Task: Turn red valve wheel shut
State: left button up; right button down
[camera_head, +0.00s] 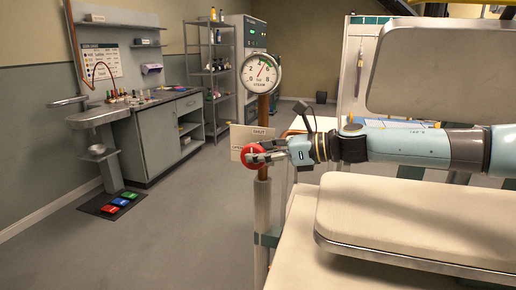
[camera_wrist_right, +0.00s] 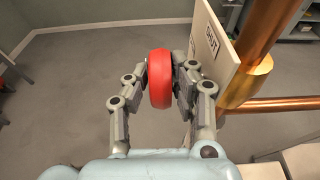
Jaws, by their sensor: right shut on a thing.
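The red valve wheel (camera_head: 251,157) sits on the vertical copper pipe, in front of a tan sign plate (camera_head: 240,138) marked SHUT. In the right wrist view the wheel (camera_wrist_right: 160,78) stands edge-on between the two fingers. My right gripper (camera_head: 262,154) comes in from the right and is shut on the wheel, with a finger on each side of its rim; it also shows in the right wrist view (camera_wrist_right: 160,80). A round steam gauge (camera_head: 260,72) above has its needle up and to the right of centre. My left gripper is not in view.
A padded pressing board (camera_head: 400,215) lies under my right arm, with a raised padded head (camera_head: 440,70) above it. A grey workbench (camera_head: 165,135) and a shelf rack (camera_head: 210,75) stand at the back left.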

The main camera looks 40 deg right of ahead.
dwell(0.5)
jog(key=c, duration=1.1)
grip_release()
jog(key=shift+c, duration=0.2)
